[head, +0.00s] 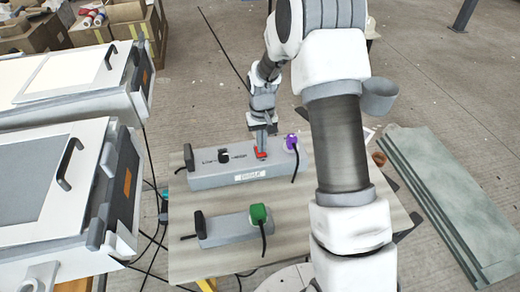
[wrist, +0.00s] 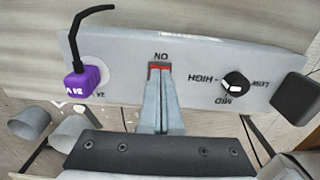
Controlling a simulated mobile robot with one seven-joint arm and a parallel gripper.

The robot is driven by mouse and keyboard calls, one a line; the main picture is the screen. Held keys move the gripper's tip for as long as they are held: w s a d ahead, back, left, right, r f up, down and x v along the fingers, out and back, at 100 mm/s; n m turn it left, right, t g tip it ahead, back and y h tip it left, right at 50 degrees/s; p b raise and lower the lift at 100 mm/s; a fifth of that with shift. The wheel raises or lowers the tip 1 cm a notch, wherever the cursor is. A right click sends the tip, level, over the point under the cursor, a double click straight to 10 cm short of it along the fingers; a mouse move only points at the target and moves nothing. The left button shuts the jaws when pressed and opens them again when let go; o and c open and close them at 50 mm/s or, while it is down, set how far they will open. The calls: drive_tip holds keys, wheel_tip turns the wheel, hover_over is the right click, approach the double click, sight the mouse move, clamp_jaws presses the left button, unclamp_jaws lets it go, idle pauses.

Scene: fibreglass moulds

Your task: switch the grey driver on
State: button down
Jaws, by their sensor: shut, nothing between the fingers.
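The grey driver (head: 225,172) is a long box at the back of the table, with a white label on its front. It also shows in the wrist view (wrist: 200,55). Its red switch (wrist: 160,68) has ON printed beside it and is partly hidden by my fingertips; it also shows in the head view (head: 260,155). My gripper (wrist: 160,82) is shut and empty, with its tips over the switch. I cannot tell whether they touch it or which way the switch is set. A black knob (wrist: 236,84) marked LOW, MID, HIGH sits beside it.
A purple plug (head: 291,141) with a black cable stands at the driver's right end. A smaller grey box (head: 225,229) with a green plug (head: 258,213) lies in front. White-topped cases (head: 30,175) stand left. Grey-green boards (head: 445,190) lie on the floor at right.

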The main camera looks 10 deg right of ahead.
drive_tip(key=shift+f+b, duration=0.55)
drive_tip(key=shift+f, duration=0.3)
drive_tip(key=shift+r, duration=0.15)
drive_tip(key=shift+r+p, duration=2.35)
drive_tip(key=shift+r, duration=1.05)
wheel_tip(320, 180, up, 20)
drive_tip(key=f+t+p, duration=0.1)
drive_tip(key=t+p, duration=0.1)
hover_over(262, 155)
drive_tip(key=s, duration=0.9)
drive_tip(key=s+r+t, duration=0.1)
drive_tip(key=s+r, duration=0.3)
drive_tip(key=s, duration=0.5)
drive_tip(key=s+r+t+p, duration=0.1)
drive_tip(key=s+r+t, duration=0.1)
drive_tip(key=s+r, duration=0.3)
drive_tip(key=s, duration=0.4)
drive_tip(key=shift+s+r+t, duration=0.15)
drive_tip(key=shift+r+t, duration=0.1)
drive_tip(key=shift+t, duration=0.05)
